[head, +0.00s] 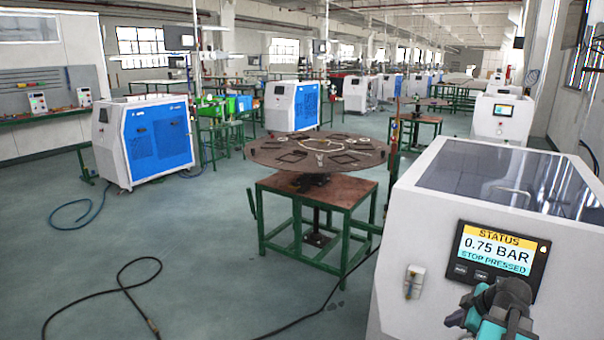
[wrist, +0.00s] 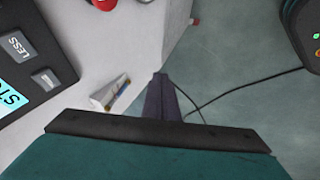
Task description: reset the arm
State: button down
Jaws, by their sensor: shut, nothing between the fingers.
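My gripper (head: 456,317) is at the lower right of the head view, in front of the white generator cabinet (head: 400,235) and just below its status screen (head: 497,250). The screen reads "STATUS 0.75 BAR STOP PRESSED". In the wrist view the gripper fingers (wrist: 160,85) are shut together with nothing between them. They point past the cabinet's edge toward the floor. The screen housing (wrist: 45,50) shows at the left of the wrist view. Part of my arm hides the cabinet's lower front in the head view.
A small fitting (head: 414,282) sits on the cabinet front, left of the screen. A round table (head: 270,152) on a green frame stands left of the cabinet. A black cable (head: 125,287) lies on the floor. The floor at left centre is mostly clear.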

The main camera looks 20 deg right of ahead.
jog(key=w+a+f+n+g+y, duration=0.2)
jog(key=w+a+f, duration=0.2)
jog(key=a+f, duration=0.55)
jog(key=w+a+f+n+g+y, duration=0.15)
jog(key=w+a+f, duration=0.45)
jog(key=a, duration=0.7)
jog(key=s+a+f+g, duration=0.25)
jog(key=a+f, duration=0.35)
jog(key=a, duration=0.3)
jog(key=s+a+f+g, duration=0.1)
jog(key=s+a+f, duration=0.2)
jog(key=a+f, duration=0.4)
jog(key=s+a+f+m+g, duration=0.1)
jog(key=s+a+f+g, duration=0.3)
jog(key=s+a+f, duration=0.7)
jog(key=s+d+f+m+g+h, duration=0.1)
jog(key=s+m+h, duration=0.2)
jog(key=s+m, duration=0.5)
jog(key=shift+s+d+m, duration=0.3)
jog(key=shift+s+m, duration=0.1)
jog(key=shift+m, duration=0.45)
